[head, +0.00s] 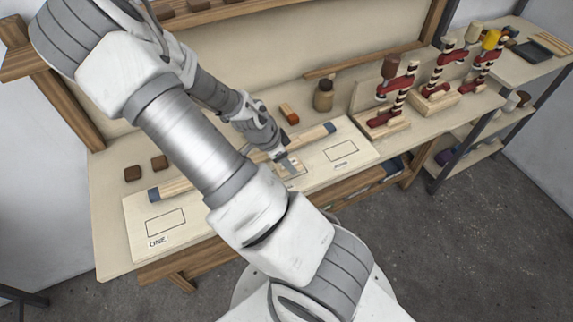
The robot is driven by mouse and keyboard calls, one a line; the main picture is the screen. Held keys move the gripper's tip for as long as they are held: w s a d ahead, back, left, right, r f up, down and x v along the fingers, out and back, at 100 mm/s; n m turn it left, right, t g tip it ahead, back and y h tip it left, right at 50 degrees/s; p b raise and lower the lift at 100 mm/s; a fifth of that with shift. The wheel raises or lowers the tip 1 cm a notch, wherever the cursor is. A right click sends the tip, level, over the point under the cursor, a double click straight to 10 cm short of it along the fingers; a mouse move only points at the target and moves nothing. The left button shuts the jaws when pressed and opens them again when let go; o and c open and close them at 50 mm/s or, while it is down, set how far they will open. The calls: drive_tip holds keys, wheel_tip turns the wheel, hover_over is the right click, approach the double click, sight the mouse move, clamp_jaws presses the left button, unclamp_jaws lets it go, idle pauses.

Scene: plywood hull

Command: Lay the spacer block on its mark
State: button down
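A pale board (200,239) lies on the workbench and bears outlined rectangles. The left mark (165,222) has a label reading ONE beside it, and the right mark (341,151) has a label too small to read. Both look empty. A middle mark (301,172) is partly hidden by my gripper (288,164), which points down just above it. A small tan patch shows at the fingertips; I cannot tell whether it is a held block or the board. A small orange-red and brown block (289,114) lies behind the board. I cannot tell which piece is the spacer block.
A wooden bar with blue ends (318,134) lies along the board's back, partly behind my arm. Two dark brown blocks (132,173) sit at the back left. A brown jar (323,95) and red clamps on wooden stands (388,122) stand to the right.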

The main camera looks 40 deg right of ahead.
drive_tip(key=shift+f, duration=0.9)
drive_tip(key=shift+f, duration=0.2)
drive_tip(key=shift+c, duration=1.2)
unclamp_jaws()
drive_tip(key=shift+r, duration=0.15)
